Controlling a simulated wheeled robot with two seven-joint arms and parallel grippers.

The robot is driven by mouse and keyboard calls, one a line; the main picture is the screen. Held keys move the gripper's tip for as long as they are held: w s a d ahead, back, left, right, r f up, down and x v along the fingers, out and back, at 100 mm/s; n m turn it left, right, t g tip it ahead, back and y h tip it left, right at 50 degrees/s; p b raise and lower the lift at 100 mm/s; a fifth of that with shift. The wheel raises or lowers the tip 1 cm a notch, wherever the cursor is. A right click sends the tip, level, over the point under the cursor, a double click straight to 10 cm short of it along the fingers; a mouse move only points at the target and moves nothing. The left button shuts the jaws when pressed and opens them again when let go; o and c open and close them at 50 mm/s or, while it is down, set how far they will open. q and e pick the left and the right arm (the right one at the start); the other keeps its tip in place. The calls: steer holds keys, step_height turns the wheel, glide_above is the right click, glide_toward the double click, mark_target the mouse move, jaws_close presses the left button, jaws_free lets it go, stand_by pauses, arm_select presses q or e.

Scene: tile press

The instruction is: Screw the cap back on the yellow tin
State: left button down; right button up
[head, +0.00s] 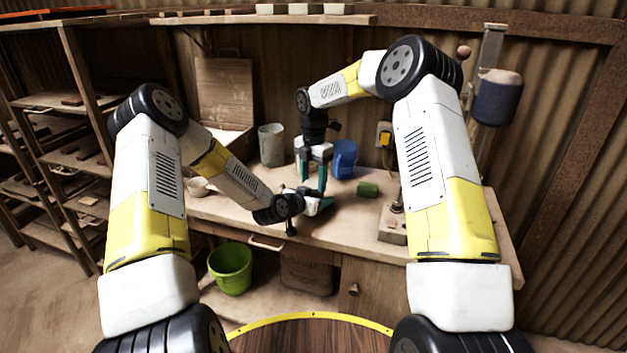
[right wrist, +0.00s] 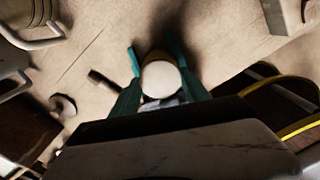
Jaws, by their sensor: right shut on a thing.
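In the right wrist view, a pale round cap (right wrist: 160,79) lies between the teal fingers of my right gripper (right wrist: 158,82). A strip of the yellow tin (right wrist: 157,56) shows just behind the cap. I cannot tell whether the cap sits straight on it. In the head view my right gripper (head: 313,178) points down over the bench, shut on the cap. The cap and tin are hidden there behind the fingers and my left gripper (head: 324,204). My left gripper lies low at the bench, close below the right fingertips; its fingers are too small to read.
On the wooden bench (head: 345,225) stand a grey container (head: 271,145), a blue container (head: 343,159), a green block (head: 367,188) and a pale bowl (head: 198,187). A block-based press fixture (head: 392,224) is at the right. A green bucket (head: 230,268) stands below. The front middle bench is clear.

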steer(key=m, duration=0.2)
steer(key=shift+m, duration=0.4)
steer(key=o, duration=1.5)
steer(key=shift+o, duration=0.2)
steer(key=shift+r, duration=2.3)
steer(key=shift+o, duration=0.2)
steer(key=o, duration=0.5)
step_height(320, 180, up, 12)
steer(key=shift+f, duration=0.1)
